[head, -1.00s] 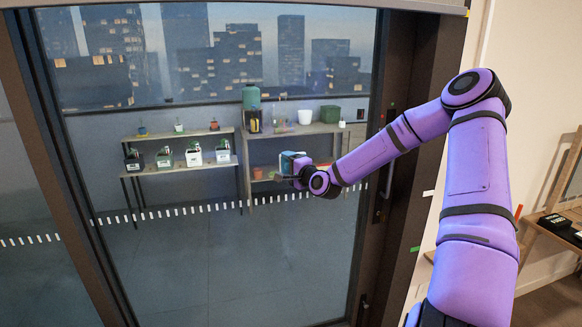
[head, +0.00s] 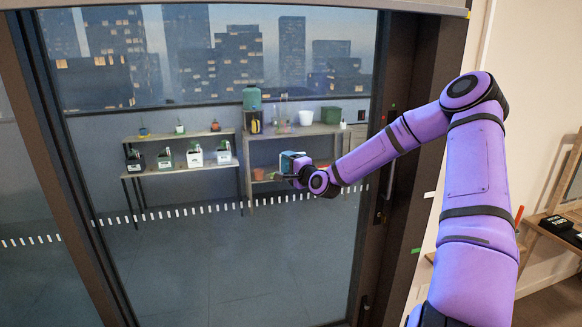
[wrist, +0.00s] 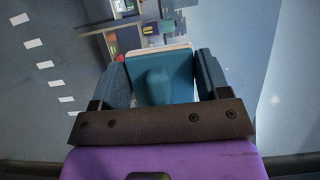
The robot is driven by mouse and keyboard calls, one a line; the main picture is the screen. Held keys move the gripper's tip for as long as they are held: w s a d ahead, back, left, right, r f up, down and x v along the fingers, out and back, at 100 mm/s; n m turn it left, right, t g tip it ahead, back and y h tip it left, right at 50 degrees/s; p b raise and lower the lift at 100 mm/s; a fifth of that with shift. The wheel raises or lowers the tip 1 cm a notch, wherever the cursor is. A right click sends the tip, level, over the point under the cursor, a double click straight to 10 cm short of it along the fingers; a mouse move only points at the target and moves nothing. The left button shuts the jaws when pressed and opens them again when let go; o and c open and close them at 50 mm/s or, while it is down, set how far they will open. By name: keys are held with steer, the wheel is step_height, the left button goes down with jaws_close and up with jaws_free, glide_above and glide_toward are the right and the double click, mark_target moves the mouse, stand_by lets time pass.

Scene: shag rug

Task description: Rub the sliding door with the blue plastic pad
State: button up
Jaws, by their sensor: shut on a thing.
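The sliding door (head: 240,265) is a tall glass panel in a dark frame, filling the left and middle of the head view. My gripper (head: 288,168) is at the glass, right of the panel's middle. It is shut on the blue plastic pad (head: 293,158). In the wrist view the pad (wrist: 158,75) is a teal-blue block with a pale far edge, between the two fingers of my gripper (wrist: 160,85). The pad's far face is turned to the glass and hidden. I cannot tell whether it touches the glass.
A dark door post with a handle (head: 380,205) stands right of the glass. Shelves (head: 185,168) with plants and pots show through the glass. A wooden table (head: 555,232) with a black box stands at the far right. The glass around my gripper is clear.

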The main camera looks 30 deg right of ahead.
steer(key=shift+w+d, duration=0.1)
steer(key=shift+w, duration=0.35)
steer(key=shift+d, duration=0.1)
steer(key=shift+s+d, duration=0.3)
steer(key=shift+d, duration=0.6)
steer(key=shift+s+d, duration=0.3)
steer(key=shift+d, duration=0.6)
steer(key=shift+w+a, duration=0.1)
steer(key=shift+w+a+r, duration=0.1)
steer(key=shift+w+a, duration=0.25)
steer(key=shift+a, duration=0.55)
steer(key=shift+w+a, duration=0.3)
steer(key=shift+a, duration=0.55)
steer(key=shift+c, duration=0.3)
steer(key=shift+s+a, duration=0.3)
steer(key=shift+s, duration=0.65)
steer(key=shift+s+a, duration=0.25)
steer(key=shift+s, duration=0.7)
steer(key=shift+s+a, duration=0.3)
steer(key=shift+s, duration=0.65)
